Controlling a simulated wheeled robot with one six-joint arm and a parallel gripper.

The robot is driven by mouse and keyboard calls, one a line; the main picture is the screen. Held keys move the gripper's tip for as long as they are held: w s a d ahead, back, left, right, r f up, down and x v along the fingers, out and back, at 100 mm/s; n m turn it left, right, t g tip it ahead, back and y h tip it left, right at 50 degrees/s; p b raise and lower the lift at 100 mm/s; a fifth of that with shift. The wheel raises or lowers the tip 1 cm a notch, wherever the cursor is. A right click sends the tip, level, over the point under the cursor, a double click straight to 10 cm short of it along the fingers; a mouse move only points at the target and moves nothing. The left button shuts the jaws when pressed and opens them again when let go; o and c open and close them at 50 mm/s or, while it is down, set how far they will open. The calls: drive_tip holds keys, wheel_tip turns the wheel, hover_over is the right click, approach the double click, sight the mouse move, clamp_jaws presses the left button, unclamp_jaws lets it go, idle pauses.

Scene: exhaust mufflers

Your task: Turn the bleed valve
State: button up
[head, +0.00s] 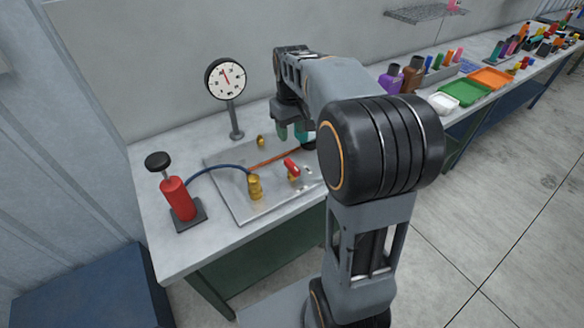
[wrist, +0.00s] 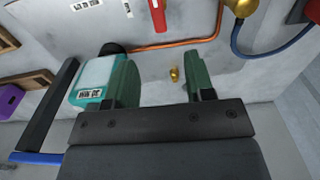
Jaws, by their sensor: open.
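A small brass knob-like fitting (head: 261,141) stands at the back of the metal plate (head: 225,163). In the wrist view the brass fitting (wrist: 174,74) shows between my fingers, beyond their tips. A red-handled lever (head: 291,168) is on the plate's front right; part of the red handle (wrist: 158,15) shows at the top of the wrist view. My gripper (head: 291,132), with green fingers, is open and empty above the back right of the plate. It also shows in the wrist view (wrist: 162,80).
A taller brass fitting (head: 255,187) joins a blue hose (head: 215,168) to a red pump (head: 178,198). A round gauge (head: 226,78) stands behind. A copper line (head: 270,157) crosses the plate. A teal labelled container (wrist: 92,82) is close beside my left finger. Trays and bottles fill the bench to the right.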

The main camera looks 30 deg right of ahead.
sight(292, 165)
drive_tip(key=f, duration=1.4)
drive_tip(key=shift+w+d, duration=0.25)
drive_tip(key=shift+w, duration=0.05)
clamp_jaws()
